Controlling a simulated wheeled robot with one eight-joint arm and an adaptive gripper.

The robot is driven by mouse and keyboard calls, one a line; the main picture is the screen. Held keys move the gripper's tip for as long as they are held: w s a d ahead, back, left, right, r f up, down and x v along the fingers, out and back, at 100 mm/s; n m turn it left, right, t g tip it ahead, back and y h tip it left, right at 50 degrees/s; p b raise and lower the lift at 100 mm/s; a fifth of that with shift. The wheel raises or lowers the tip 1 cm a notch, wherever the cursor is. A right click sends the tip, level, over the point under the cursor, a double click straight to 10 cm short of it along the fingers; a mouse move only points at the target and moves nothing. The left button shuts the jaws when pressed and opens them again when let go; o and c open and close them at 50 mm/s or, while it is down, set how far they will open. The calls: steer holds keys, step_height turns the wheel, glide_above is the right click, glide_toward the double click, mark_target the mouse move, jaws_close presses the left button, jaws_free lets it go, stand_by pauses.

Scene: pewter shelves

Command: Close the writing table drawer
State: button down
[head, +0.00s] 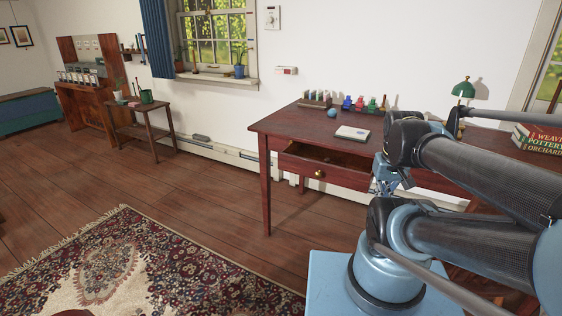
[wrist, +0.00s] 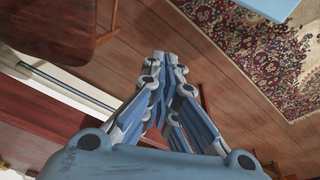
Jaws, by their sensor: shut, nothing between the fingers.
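The writing table (head: 290,122) is dark red wood and stands against the back wall in the head view. Its drawer (head: 322,172), with a round brass knob on the front, stands partly open, its inside showing. My gripper (head: 384,184) is near the right end of the drawer front, partly hidden by my arm; I cannot tell whether it touches the drawer. In the wrist view my gripper (wrist: 168,100) is shut with nothing held. Dark red wood surfaces lie at the left there; I cannot tell which belongs to the table.
On the tabletop are a notepad (head: 352,132), a blue ball (head: 332,113), coloured bottles (head: 362,104), a green lamp (head: 463,90) and books (head: 538,138). A patterned rug (head: 150,265) covers the front floor.

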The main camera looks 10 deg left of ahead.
mark_target(280, 159)
steer(key=w+a+r+n+h, duration=0.1)
steer(key=w+a+r+n, duration=0.3)
steer(key=w+a+n, duration=0.3)
steer(key=w+a+r+n, duration=0.3)
steer(key=w+a+n, duration=0.3)
steer(key=w+n, duration=0.25)
steer(key=w+a+f+n+t, duration=0.1)
steer(key=w+a+f+n, duration=0.15)
steer(key=a+n, duration=0.75)
steer(key=w+a+f+n+t, duration=0.1)
steer(key=w+a+n, duration=0.35)
steer(key=a, duration=0.95)
steer(key=shift+n+h, duration=0.3)
steer(key=shift+n, duration=0.2)
steer(key=shift+w+d+r+x, duration=0.2)
steer(key=shift+w+x, duration=0.1)
steer(key=shift+x, duration=1.4)
steer(key=shift+w+d+r+x, duration=0.15)
steer(key=shift+w+x, duration=0.1)
steer(key=shift+x, duration=1.5)
steer(key=shift+w+d+r+x, duration=0.1)
steer(key=shift+w+d+x, duration=0.15)
steer(key=shift+x, duration=1.45)
steer(key=shift+w+a, duration=0.1)
steer(key=shift+a, duration=0.05)
